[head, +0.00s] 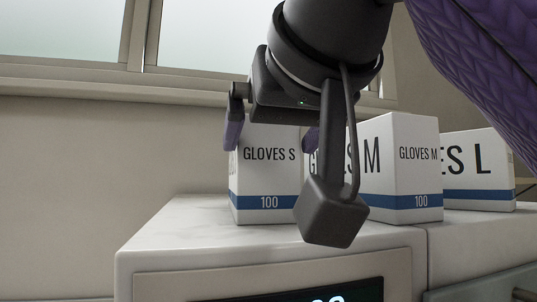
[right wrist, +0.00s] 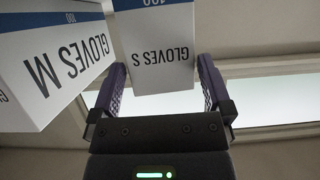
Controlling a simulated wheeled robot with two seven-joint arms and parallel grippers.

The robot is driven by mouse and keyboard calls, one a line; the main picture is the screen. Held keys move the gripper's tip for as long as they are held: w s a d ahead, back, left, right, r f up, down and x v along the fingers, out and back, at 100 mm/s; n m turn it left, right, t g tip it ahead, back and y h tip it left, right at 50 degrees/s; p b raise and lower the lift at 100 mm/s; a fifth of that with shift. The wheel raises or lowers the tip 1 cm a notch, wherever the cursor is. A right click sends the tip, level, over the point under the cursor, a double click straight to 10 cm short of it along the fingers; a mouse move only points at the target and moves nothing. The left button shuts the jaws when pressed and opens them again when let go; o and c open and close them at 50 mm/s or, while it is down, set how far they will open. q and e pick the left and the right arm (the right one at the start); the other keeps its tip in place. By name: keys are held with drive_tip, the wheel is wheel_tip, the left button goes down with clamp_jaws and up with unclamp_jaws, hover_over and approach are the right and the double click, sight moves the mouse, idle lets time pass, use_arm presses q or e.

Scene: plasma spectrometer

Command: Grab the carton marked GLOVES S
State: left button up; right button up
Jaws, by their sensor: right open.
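The white carton marked GLOVES S (head: 264,180) stands upright on top of a white instrument, with a blue band marked 100 near its base. My right gripper (head: 270,136) is at the top of this carton in the head view, one purple finger at its left side and the other near its right side. In the right wrist view the gripper (right wrist: 163,85) is open, and the end of the GLOVES S carton (right wrist: 155,45) lies between or just beyond the two finger tips. I cannot tell whether the fingers touch it. My left gripper is not in view.
A GLOVES M carton (head: 405,170) stands close on the right, also large in the right wrist view (right wrist: 50,70). A carton marked L (head: 480,170) stands farther right. The white instrument's top (head: 180,222) is bare to the left. A window (head: 200,35) is behind.

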drive_tip(key=shift+d, duration=0.3)
drive_tip(key=shift+a, duration=0.1)
drive_tip(key=c, duration=1.2)
drive_tip(key=shift+c, duration=0.4)
drive_tip(key=shift+r, duration=0.1)
